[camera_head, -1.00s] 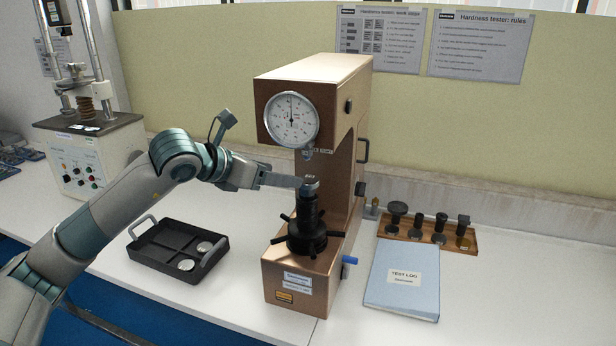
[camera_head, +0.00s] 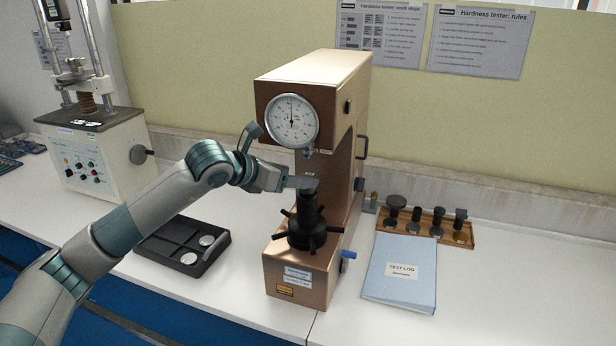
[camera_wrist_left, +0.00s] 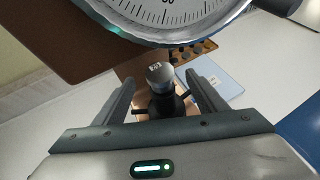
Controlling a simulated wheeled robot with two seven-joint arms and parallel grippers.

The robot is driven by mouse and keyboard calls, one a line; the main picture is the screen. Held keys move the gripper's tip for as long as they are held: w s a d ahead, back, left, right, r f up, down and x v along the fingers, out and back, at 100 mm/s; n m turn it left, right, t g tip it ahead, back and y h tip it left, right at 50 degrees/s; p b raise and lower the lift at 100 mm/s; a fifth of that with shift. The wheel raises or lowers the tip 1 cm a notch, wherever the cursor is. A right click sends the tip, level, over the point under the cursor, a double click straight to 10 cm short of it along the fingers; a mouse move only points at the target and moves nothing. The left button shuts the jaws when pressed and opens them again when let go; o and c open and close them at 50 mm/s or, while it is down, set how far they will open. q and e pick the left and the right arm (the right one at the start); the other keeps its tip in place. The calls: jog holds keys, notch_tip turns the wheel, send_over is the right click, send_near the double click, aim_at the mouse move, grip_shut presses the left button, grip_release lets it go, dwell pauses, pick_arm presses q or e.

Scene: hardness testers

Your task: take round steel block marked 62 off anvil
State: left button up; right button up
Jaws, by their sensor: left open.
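The round steel block (camera_wrist_left: 158,74) sits on top of the anvil of the brown hardness tester. In the head view the block is mostly hidden behind my finger. My left gripper (camera_head: 312,184) reaches in from the left at the height of the anvil top, under the dial. In the left wrist view my left gripper (camera_wrist_left: 164,82) is open, with one finger on each side of the block and gaps between. The black anvil post (camera_head: 308,213) stands below. My right gripper is not in view.
The dial (camera_head: 292,121) and tester head (camera_head: 350,85) overhang close above my gripper. A black tray (camera_head: 153,255) with two round blocks is at left, partly behind my arm. A blue test log (camera_head: 400,285) and wooden rack (camera_head: 466,242) are at right.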

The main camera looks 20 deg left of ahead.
pick_arm(q)
jog(key=p+x, duration=0.1)
jog(key=x, duration=0.1)
jog(key=shift+w+d+p, duration=0.15)
jog(key=shift+w+p, duration=0.25)
jog(key=shift+w+d+f, duration=0.15)
jog(key=shift+w+f, duration=0.2)
jog(key=shift+r, duration=0.1)
jog(key=c, duration=1.5)
